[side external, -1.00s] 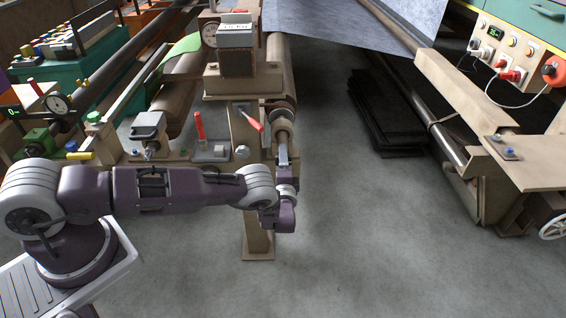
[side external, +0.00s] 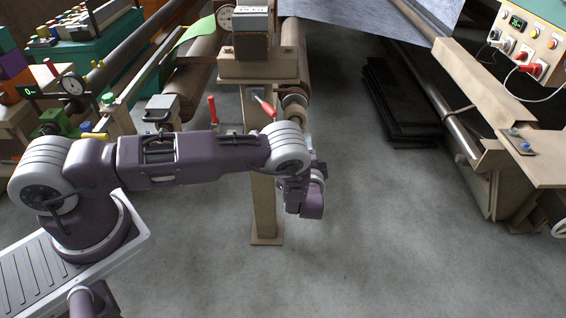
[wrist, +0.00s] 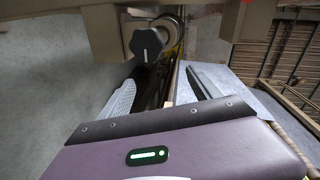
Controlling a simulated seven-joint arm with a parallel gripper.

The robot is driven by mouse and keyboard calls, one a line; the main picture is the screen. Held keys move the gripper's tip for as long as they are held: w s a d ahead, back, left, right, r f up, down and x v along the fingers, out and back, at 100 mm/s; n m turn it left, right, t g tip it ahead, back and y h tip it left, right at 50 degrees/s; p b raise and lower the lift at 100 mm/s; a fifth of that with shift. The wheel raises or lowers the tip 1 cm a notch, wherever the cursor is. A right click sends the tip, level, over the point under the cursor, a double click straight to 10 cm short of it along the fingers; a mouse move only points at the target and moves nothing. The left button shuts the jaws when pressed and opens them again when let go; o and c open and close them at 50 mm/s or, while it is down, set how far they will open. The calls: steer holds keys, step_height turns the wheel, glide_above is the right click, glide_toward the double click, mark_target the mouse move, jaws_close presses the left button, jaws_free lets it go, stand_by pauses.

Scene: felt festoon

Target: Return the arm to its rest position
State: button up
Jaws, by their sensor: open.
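My gripper (wrist: 168,80) shows in the wrist view with its two fingers apart and nothing between them. A dark lobed knob (wrist: 147,46) is beyond the fingers, by the left one; I cannot tell whether they touch. In the side view my gripper is mostly hidden behind my wrist, to the right of the beige post (side external: 263,200) and near the roller end (side external: 293,108). My forearm reaches across from the left, roughly level, in front of the bench.
A beige bench with a boxy counter (side external: 254,40), a red-handled tool (side external: 212,110) and a clamp block (side external: 160,110) stands behind my arm. Dark stacked sheets (side external: 400,105) lie on the floor. Another machine frame (side external: 470,90) stands at right. Grey floor (side external: 400,230) between is clear.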

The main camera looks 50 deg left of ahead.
steer(key=w+d+r+n+g+h, duration=0.1)
steer(key=w+d+r+n+h, duration=0.15)
steer(key=r, duration=0.35)
steer(key=w+d+r+n+h, duration=0.1)
steer(key=w+d+r+h, duration=0.15)
steer(key=r, duration=0.35)
steer(key=s+d+r+n+g+h, duration=0.1)
steer(key=s+d+r+h, duration=0.2)
steer(key=r, duration=0.6)
steer(key=s+d+r+n+h, duration=0.1)
steer(key=s+r+h, duration=0.25)
steer(key=r, duration=0.55)
steer(key=s+r+g+h, duration=0.1)
steer(key=s+r, duration=0.4)
steer(key=s, duration=0.6)
steer(key=s+r+g+h, duration=0.1)
steer(key=s+r, duration=0.3)
steer(key=s, duration=0.7)
steer(key=s+a+f+g+y, duration=0.1)
steer(key=s+a, duration=0.1)
steer(key=s, duration=0.7)
steer(key=s+a+f+n+g+y, duration=0.1)
steer(key=s+a+f, duration=0.1)
steer(key=s, duration=0.7)
steer(key=shift+f, duration=0.25)
steer(key=shift+w+n+y, duration=0.1)
steer(key=shift+n+y, duration=0.15)
